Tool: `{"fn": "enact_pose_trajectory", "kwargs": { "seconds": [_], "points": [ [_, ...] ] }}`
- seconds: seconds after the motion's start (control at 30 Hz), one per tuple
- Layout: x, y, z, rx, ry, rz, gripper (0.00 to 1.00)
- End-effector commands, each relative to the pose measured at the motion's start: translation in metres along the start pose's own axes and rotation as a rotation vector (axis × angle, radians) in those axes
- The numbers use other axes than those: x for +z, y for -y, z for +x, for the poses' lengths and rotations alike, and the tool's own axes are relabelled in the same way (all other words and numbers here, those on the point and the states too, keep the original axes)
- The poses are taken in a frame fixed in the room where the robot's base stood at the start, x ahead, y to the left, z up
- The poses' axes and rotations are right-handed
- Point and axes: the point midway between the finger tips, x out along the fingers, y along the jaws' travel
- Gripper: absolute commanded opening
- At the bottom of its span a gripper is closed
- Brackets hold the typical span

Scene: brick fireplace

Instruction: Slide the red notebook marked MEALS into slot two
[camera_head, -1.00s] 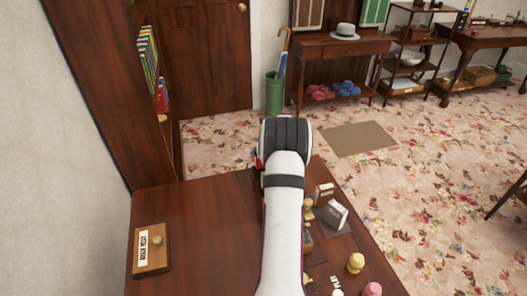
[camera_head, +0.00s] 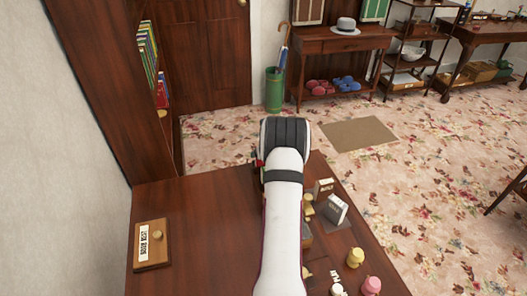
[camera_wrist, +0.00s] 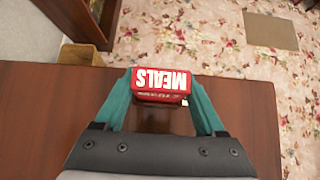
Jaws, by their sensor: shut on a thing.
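The red notebook marked MEALS (camera_wrist: 160,84) is held between the teal fingers of my gripper (camera_wrist: 162,92) in the wrist view. Its white lettering appears upside down there. The gripper is shut on it, over the wooden desk near its edge. In the head view my white arm hides most of the gripper, and only a small bit of red shows at its left side. I cannot make out slot two in either view.
The wooden desk (camera_head: 205,215) is clear left of my arm, except a labelled wooden block (camera_head: 152,246). Small boxes (camera_head: 335,208), a yellow piece (camera_head: 355,257) and a pink piece (camera_head: 371,286) stand at right. A tall bookcase holds upright books (camera_head: 148,50) at left.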

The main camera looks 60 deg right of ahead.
Motion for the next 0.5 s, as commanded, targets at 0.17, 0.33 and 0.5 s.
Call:
{"fn": "enact_pose_trajectory", "kwargs": {
  "seconds": [0.17,0.33,0.5],
  "points": [
    [-0.003,0.0,0.0031,0.0,0.0,0.0,0.15],
    [-0.0057,0.0001,0.006,0.0,0.001,0.0,0.15],
    [-0.0089,0.0001,0.009,-0.001,0.0,0.0,0.15]
  ]
}}
